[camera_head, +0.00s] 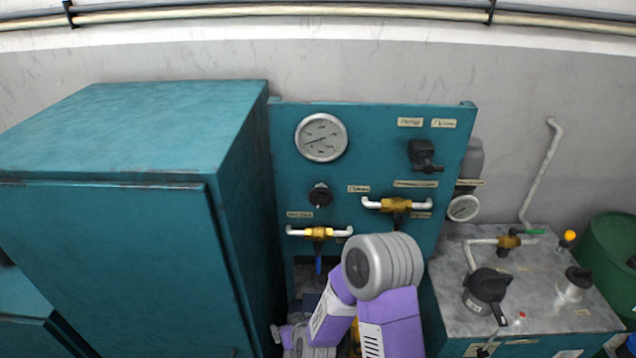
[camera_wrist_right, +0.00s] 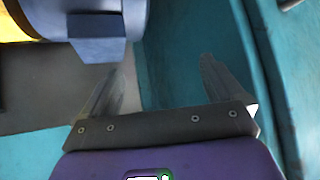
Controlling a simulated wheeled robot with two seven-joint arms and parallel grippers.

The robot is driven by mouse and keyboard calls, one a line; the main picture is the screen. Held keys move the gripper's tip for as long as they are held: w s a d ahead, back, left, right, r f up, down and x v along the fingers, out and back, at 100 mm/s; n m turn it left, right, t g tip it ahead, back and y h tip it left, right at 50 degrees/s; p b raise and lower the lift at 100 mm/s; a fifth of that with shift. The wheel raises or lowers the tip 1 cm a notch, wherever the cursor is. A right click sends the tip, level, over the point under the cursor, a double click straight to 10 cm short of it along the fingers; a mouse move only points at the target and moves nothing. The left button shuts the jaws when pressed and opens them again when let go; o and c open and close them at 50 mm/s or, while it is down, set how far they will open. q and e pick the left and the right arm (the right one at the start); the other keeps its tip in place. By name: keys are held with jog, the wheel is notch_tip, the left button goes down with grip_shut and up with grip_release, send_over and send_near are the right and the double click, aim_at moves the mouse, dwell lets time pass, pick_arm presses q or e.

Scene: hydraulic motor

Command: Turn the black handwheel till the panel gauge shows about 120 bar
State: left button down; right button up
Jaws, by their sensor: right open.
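The panel gauge (camera_head: 321,137) is a round white dial at the upper left of the teal panel. Its needle points left and slightly down; the numbers are too small to read. A round black knob (camera_head: 320,195) sits below it. A larger black handwheel-like knob (camera_head: 487,287) stands on the bench at right; I cannot tell which is the handwheel meant. My right gripper (camera_wrist_right: 158,88) is open and empty in the wrist view, with a blue-grey cylindrical part (camera_wrist_right: 95,30) just beyond its left finger. In the head view my purple arm hides the gripper. My left gripper is not in view.
A big teal cabinet (camera_head: 110,250) stands close at left. The panel carries yellow-bodied valves (camera_head: 397,204) on white pipes and a black lever switch (camera_head: 425,156). A smaller gauge (camera_head: 463,208), bench fittings and a green drum (camera_head: 606,260) are at right.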

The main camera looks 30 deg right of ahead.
jog(key=w+d+r+t+h+p, duration=0.1)
jog(key=w+d+r+t+h, duration=0.15)
jog(key=r, duration=0.55)
jog(key=w+d+r+t+h+p, duration=0.1)
jog(key=w+d+r+t+h, duration=0.2)
jog(key=r, duration=0.6)
jog(key=m+h+p, duration=0.1)
jog(key=h+p, duration=0.1)
jog(key=h, duration=0.1)
send_near(320, 199)
jog(key=x, duration=0.3)
jog(key=shift+w+d+f+t+h, duration=0.1)
jog(key=shift+w+d+t+h, duration=0.25)
jog(key=shift+w+d, duration=0.1)
jog(key=x, duration=0.6)
jog(key=shift+w+f, duration=0.15)
jog(key=shift+w, duration=0.2)
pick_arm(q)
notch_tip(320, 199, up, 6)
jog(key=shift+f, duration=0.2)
pick_arm(e)
jog(key=shift+c, duration=0.3)
